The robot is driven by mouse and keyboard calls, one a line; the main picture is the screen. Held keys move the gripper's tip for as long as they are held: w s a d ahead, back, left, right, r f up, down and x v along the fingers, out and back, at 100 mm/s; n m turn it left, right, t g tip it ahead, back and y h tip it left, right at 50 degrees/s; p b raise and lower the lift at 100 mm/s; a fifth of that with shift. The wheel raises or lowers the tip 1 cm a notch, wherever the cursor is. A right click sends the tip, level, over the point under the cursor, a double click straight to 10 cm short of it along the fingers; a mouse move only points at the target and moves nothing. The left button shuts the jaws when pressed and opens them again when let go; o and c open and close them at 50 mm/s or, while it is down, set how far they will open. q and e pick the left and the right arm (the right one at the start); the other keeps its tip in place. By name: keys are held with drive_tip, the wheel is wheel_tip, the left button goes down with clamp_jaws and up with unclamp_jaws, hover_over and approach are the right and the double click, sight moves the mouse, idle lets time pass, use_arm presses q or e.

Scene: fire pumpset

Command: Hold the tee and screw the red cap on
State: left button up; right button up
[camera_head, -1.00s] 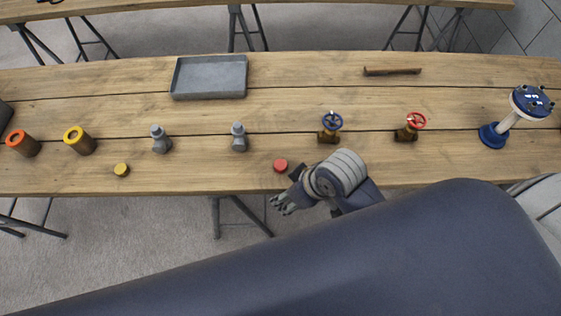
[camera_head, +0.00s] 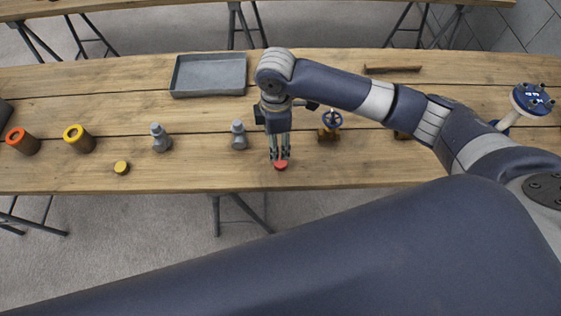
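The red cap (camera_head: 280,166) lies on the wooden table near its front edge. My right gripper (camera_head: 280,160) points straight down over it, fingers apart, fingertips at the cap's upper side. Whether they touch it cannot be told. Two similar grey fittings stand upright on the table: one (camera_head: 239,135) just left of my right gripper, the other (camera_head: 160,138) further left. Either could be the tee; the view is too small to tell. My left gripper is not in view.
A yellow cap (camera_head: 121,168) lies at the left front. Orange-ringed (camera_head: 22,142) and yellow-ringed (camera_head: 79,139) cylinders stand further left. A grey tray (camera_head: 209,93) is at the back. A blue-wheeled valve (camera_head: 330,128) stands close right of my gripper. My forearm partly hides a second valve.

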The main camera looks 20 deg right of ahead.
drive_tip(key=shift+w+d+r, duration=0.1)
drive_tip(key=shift+d, duration=0.05)
hover_over(280, 162)
drive_tip(key=shift+w+a+f+p, duration=0.15)
drive_tip(key=shift+f+p, duration=0.1)
drive_tip(key=shift+f, duration=1.15)
drive_tip(key=shift+w+a+f+p, duration=0.1)
drive_tip(key=shift+f+p, duration=0.1)
drive_tip(key=shift+f, duration=1.2)
drive_tip(key=shift+s, duration=0.1)
drive_tip(key=shift+d+f+p, duration=0.1)
drive_tip(key=shift+f+p, duration=0.2)
drive_tip(key=f, duration=0.2)
drive_tip(key=f+p, duration=0.1)
drive_tip(key=shift+s+d+f, duration=0.2)
drive_tip(key=shift+d+f, duration=0.05)
drive_tip(key=shift+f, duration=0.55)
